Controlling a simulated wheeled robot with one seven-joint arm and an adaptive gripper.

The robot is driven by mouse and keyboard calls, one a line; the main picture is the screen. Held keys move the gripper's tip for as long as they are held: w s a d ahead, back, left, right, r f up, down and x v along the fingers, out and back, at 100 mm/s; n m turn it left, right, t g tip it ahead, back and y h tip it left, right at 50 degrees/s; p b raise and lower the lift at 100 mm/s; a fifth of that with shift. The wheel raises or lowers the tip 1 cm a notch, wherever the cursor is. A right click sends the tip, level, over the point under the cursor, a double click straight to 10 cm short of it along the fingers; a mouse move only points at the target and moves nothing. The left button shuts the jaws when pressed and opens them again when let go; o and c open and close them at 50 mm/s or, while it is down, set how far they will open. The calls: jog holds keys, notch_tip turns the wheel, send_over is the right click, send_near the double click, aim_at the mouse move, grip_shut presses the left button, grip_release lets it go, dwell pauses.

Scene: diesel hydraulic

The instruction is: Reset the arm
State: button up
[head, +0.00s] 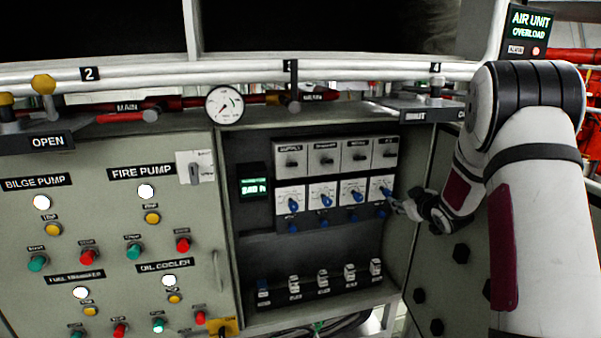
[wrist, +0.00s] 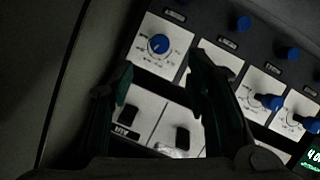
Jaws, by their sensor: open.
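My arm (head: 535,190) comes in from the right in the head view and reaches toward the recessed switch panel. My gripper (head: 397,204) is at the right side of that panel, close to the rightmost blue knob (head: 386,191). In the wrist view my gripper (wrist: 163,72) shows two dark fingers spread apart with nothing held between them. A blue knob (wrist: 158,44) on a white plate appears beyond and between the fingertips. I cannot tell exactly how far the fingers are from the panel face.
Other blue knobs (head: 326,200) line the same row, with black switches (head: 324,160) above. White switches (head: 323,279) sit below. A cabinet side wall (head: 440,270) stands close beneath my wrist. A pressure gauge (head: 225,104) and pipes (head: 200,72) run above. Left panels carry coloured buttons (head: 87,257).

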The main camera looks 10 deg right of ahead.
jog(key=s+a+r+m+g+h+p, duration=0.1)
jog(key=s+a+r+m+g+p, duration=0.1)
jog(key=s+a+r, duration=0.55)
jog(key=s+a+r+m+g+p, duration=0.1)
jog(key=s+a+r+g+p, duration=0.1)
jog(key=s+a+r, duration=0.5)
jog(key=s+a+r+g+y+p, duration=0.1)
jog(key=s+a, duration=0.4)
jog(key=s, duration=0.6)
jog(key=s+a+r+g+y+p, duration=0.1)
jog(key=s+a, duration=0.3)
jog(key=s, duration=0.8)
jog(key=s+a+r+g+y+p, duration=0.1)
jog(key=s+a, duration=0.4)
jog(key=s, duration=0.7)
notch_tip(320, 180, up, 2)
jog(key=g+p, duration=0.1)
jog(key=g, duration=0.1)
jog(key=shift+a+m+g, duration=0.3)
jog(key=shift+a+m, duration=0.05)
jog(key=shift+m, duration=0.05)
jog(key=shift+r, duration=0.1)
